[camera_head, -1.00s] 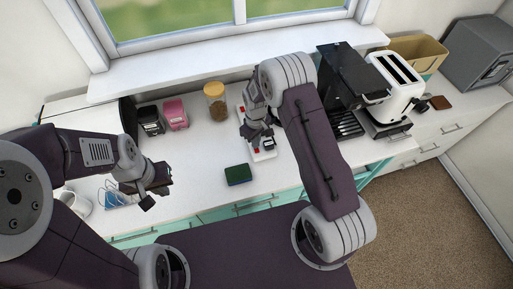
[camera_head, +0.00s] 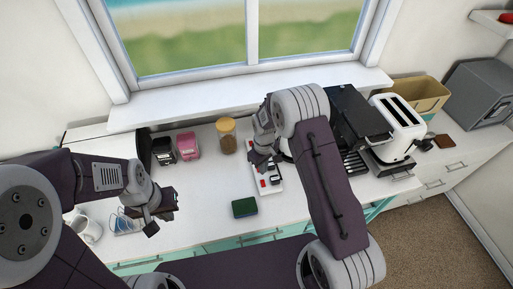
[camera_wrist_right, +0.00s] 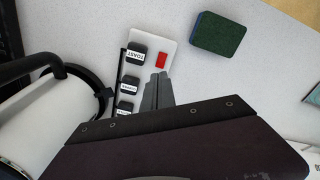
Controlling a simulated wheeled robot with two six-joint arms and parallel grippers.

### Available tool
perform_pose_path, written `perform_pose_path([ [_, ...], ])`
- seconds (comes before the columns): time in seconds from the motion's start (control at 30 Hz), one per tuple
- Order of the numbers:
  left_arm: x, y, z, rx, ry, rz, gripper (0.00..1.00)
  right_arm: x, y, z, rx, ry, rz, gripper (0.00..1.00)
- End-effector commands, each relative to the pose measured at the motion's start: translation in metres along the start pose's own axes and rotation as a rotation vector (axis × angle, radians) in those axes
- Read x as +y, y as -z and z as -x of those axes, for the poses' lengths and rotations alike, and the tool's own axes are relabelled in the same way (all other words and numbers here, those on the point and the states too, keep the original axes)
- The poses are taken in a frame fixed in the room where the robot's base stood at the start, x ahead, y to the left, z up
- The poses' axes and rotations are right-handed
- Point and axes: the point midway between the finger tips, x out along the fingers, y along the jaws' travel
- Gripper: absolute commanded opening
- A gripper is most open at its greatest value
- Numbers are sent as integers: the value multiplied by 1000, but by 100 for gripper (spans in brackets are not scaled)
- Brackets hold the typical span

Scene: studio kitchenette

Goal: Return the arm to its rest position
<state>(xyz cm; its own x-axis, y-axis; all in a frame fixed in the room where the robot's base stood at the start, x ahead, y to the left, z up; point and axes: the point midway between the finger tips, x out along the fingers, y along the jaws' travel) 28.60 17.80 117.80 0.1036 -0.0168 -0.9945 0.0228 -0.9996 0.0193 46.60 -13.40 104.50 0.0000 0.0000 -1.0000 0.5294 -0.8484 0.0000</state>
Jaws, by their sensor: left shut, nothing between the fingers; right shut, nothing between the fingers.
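My right arm reaches in from the lower right of the head view. Its gripper (camera_head: 260,160) hangs over the counter at a white switch panel (camera_head: 276,187) and hides the panel's far part. In the right wrist view the fingers (camera_wrist_right: 158,90) are shut and empty, next to the panel (camera_wrist_right: 150,50) with its red switch (camera_wrist_right: 161,60) and black labelled buttons. I cannot tell whether they touch it. My left gripper (camera_head: 158,217) is shut and empty at the left, over the counter's front part.
A green sponge (camera_head: 244,208) lies right of the left gripper. A cork-lidded jar (camera_head: 227,136), pink canister (camera_head: 187,146) and black canister (camera_head: 162,150) stand behind. A black machine (camera_head: 360,120) and white toaster (camera_head: 398,125) stand right of my right arm. A white mug (camera_head: 88,228) is at left.

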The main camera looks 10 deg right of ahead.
Motion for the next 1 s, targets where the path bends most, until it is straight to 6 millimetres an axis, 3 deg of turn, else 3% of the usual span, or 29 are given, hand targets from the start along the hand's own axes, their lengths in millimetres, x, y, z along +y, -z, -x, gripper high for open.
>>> perform_pose_path([
  [0.17,0,0,-1,0,0,0,0,0,0,-2,0,0,-1,0],
  [0.27,0,-2,-22,0,0,0,0,9,8,-5,37,-17,-11,0],
  [0.37,-1,-6,-56,0,0,0,0,22,14,14,121,-57,-34,0],
  [0.47,-2,-10,-90,-1,0,0,0,19,-14,30,169,-78,-81,0],
  [0.6,-2,-13,-127,0,0,0,0,-5,-82,29,196,-74,-232,0],
  [0.7,-3,-14,-136,0,0,0,0,-30,-132,20,179,-53,-362,0],
  [0.8,-2,-13,-129,0,0,0,0,-52,-167,12,127,-25,-462,0],
  [0.87,-2,-13,-128,0,0,0,0,-59,-178,4,98,-13,-512,0],
  [1.0,-2,-13,-128,1,0,0,0,-58,-177,4,106,-11,-585,0],
])
